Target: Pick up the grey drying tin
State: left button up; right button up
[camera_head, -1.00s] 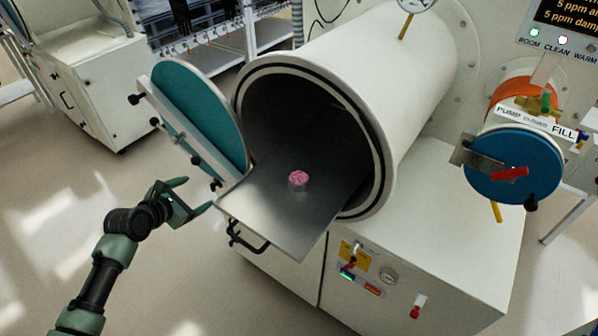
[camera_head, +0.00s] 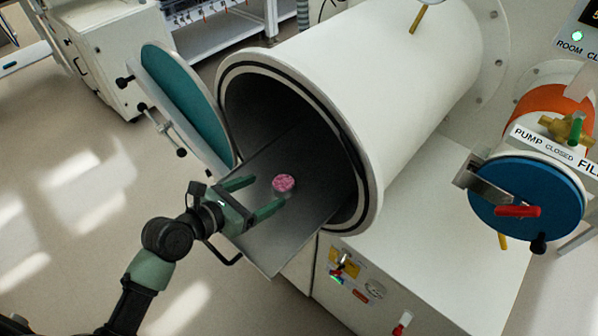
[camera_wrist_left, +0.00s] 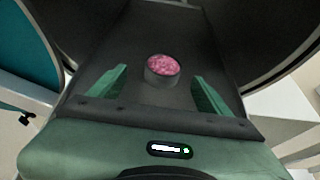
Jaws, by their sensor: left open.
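The grey drying tin (camera_head: 283,187) is a small round tin with pink contents, standing upright on the metal tray (camera_head: 268,246) that sticks out of the open chamber. My left gripper (camera_head: 262,197) is open over the tray, its green fingers pointing at the tin. In the left wrist view the tin (camera_wrist_left: 161,72) sits ahead of and between the two spread fingers (camera_wrist_left: 158,88), not visibly touching either one. In the head view the right finger's tip is close to the tin's lower side. My right gripper is not in view.
The white cylindrical chamber (camera_head: 400,85) surrounds the tray's far part. Its teal round door (camera_head: 190,100) stands open at the left. A blue-capped smaller port (camera_head: 527,190) with a red handle is at the right. Open floor (camera_head: 75,220) lies left of the tray.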

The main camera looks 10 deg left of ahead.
aim_at(279, 186)
pick_arm(q)
jog(key=shift+w+d+f, duration=0.15)
jog(key=shift+w+d, duration=0.35)
jog(key=shift+d, duration=0.3)
jog(key=shift+w+d+f+p, duration=0.1)
jog(key=shift+w+f+p, duration=0.05)
jog(key=shift+w+p, duration=0.15)
jog(key=shift+w+d+f+p, duration=0.25)
jog(key=shift+w+f+p, duration=0.05)
jog(key=shift+w+p, duration=0.2)
jog(key=x, duration=0.3)
jog(key=shift+w+d+f+p, duration=0.15)
jog(key=shift+w+f+p, duration=0.05)
jog(key=shift+p, duration=0.1)
jog(key=shift+w+d+f, duration=0.1)
jog(key=shift+w, duration=0.05)
jog(key=c, duration=1.5)
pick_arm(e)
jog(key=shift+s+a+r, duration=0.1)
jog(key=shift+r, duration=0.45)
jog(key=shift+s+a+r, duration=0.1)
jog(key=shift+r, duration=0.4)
